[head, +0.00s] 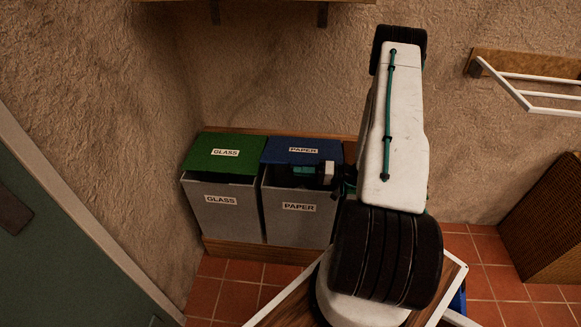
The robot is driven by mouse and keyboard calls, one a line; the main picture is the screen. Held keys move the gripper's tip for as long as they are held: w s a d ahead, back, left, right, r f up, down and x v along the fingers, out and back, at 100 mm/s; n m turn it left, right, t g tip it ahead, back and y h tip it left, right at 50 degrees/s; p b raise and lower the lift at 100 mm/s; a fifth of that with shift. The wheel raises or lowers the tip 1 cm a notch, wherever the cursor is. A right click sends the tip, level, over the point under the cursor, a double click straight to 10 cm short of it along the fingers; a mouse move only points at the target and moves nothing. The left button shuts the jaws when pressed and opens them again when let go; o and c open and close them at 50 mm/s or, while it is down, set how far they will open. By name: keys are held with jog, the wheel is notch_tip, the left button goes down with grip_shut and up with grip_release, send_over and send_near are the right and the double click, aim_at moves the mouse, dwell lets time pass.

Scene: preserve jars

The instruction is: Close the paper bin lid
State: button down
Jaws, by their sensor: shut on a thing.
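The paper bin (299,223) is a grey box with a PAPER label on its front, standing against the far wall. Its blue lid (282,151) also carries a PAPER label. A dark area shows between the lid's blue top and the bin's front; whether the lid lies fully down I cannot tell. My gripper (284,174) reaches in from the right at the lid's front edge. It is shut on the paper bin lid, though its dark fingertips are hard to make out. My arm hides the area right of the bin.
A matching glass bin (222,212) with a green lid (216,147) stands directly left. A teal door (60,260) is at the left. A white rack (530,90) and a brown woven box (550,220) are at the right. A wooden-topped surface (290,308) is in front.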

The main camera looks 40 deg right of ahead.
jog(key=shift+d+f, duration=0.15)
jog(key=c, duration=1.4)
grip_release()
jog(key=shift+s+d, duration=0.1)
jog(key=v, duration=0.7)
jog(key=shift+s+d, duration=0.1)
jog(key=shift+s, duration=0.15)
